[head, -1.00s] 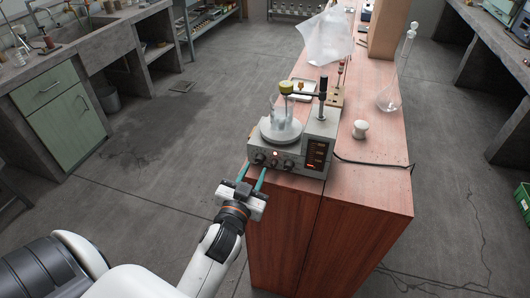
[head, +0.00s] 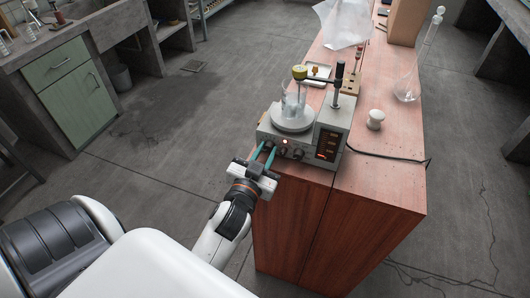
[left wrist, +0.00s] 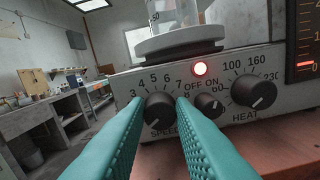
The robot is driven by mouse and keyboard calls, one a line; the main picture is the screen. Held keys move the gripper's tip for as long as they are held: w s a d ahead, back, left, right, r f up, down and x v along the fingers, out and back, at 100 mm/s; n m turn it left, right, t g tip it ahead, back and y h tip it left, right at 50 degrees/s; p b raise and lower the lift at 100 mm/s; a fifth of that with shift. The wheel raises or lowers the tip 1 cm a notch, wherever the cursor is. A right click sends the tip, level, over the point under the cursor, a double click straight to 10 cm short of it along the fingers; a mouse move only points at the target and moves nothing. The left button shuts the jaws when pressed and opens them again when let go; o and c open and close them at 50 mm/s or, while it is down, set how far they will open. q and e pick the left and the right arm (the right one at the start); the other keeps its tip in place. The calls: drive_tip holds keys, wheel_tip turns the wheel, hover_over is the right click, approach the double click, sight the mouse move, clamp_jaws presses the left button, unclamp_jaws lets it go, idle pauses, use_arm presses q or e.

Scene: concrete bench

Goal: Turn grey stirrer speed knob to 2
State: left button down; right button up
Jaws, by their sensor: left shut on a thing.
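The grey stirrer (head: 300,143) stands at the near end of the wooden bench, with a glass beaker (head: 293,104) on its round plate. In the left wrist view its speed knob (left wrist: 159,107) is dark, under an arc of numbers from 3 to 7 that are readable. The fingers hide the ends of the scale. My right gripper is not in view.
A small on/off knob (left wrist: 209,104) and the heat knob (left wrist: 254,90) sit right of the speed knob, below a lit red lamp (left wrist: 200,69). A white knobbed piece (head: 375,120), a flask (head: 407,88) and a cable (head: 385,157) lie to the right.

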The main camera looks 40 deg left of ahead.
use_arm(q)
drive_tip(key=shift+m, duration=0.3)
drive_tip(key=shift+m+p, duration=0.55)
drive_tip(key=shift+m, duration=0.05)
drive_tip(key=shift+m+p, duration=0.6)
drive_tip(key=shift+m, duration=0.6)
drive_tip(key=m+p, duration=0.1)
drive_tip(key=m, duration=0.2)
drive_tip(key=shift+m, duration=1.2)
drive_tip(key=c, duration=1.6)
unclamp_jaws()
drive_tip(key=shift+c, duration=0.2)
drive_tip(key=shift+o, duration=0.6)
drive_tip(key=shift+w+f, duration=0.1)
drive_tip(key=shift+w, duration=0.05)
